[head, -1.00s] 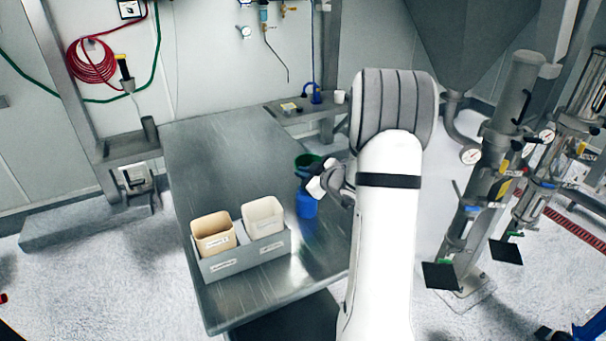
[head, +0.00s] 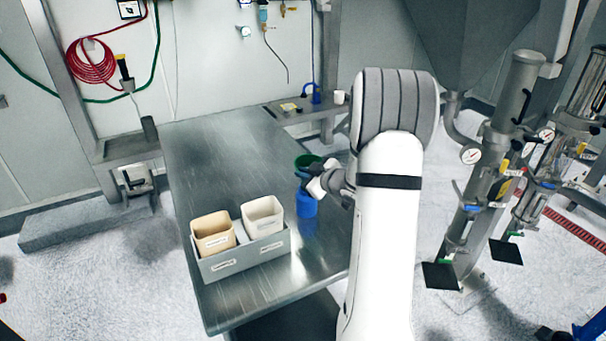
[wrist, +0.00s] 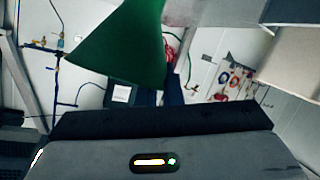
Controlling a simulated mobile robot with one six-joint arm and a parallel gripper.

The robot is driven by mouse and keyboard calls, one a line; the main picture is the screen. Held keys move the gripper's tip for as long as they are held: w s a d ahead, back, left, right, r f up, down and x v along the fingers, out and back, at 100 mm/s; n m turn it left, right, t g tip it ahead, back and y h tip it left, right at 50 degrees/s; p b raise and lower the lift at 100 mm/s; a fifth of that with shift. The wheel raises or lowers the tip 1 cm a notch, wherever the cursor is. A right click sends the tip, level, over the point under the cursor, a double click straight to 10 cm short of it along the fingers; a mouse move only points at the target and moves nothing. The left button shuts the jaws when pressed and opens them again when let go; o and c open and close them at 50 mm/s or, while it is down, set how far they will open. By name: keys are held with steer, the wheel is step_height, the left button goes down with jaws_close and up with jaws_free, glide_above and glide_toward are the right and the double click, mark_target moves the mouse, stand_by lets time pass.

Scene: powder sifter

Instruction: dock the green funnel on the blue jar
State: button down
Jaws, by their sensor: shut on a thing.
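The green funnel (head: 307,161) is at the tip of my gripper (head: 316,183), which is shut on it. In the head view the funnel shows just above the blue jar (head: 306,206), its wide mouth facing up. The jar stands upright on the metal table, partly covered by my gripper. Whether the funnel touches the jar or hangs a little above it, I cannot tell. In the wrist view the funnel (wrist: 118,50) fills the upper middle as a green cone, close to the camera. The fingertips and the jar's mouth are hidden there.
A grey tray (head: 245,262) with a tan bin (head: 213,233) and a white bin (head: 263,217) stands at the table's front left. The metal table (head: 215,150) is clear behind it. A small shelf (head: 290,112) with a blue item is at the back.

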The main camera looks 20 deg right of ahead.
steer(key=shift+f+b, duration=0.8)
steer(key=shift+f, duration=0.15)
steer(key=shift+r, duration=0.1)
steer(key=shift+r+p, duration=0.6)
steer(key=shift+r, duration=0.15)
steer(key=shift+f+b, duration=0.75)
steer(key=shift+f, duration=0.1)
stand_by(0.8)
steer(key=c, duration=1.9)
jaws_free()
steer(key=p+v, duration=0.3)
steer(key=v, duration=0.8)
steer(key=shift+d, duration=0.1)
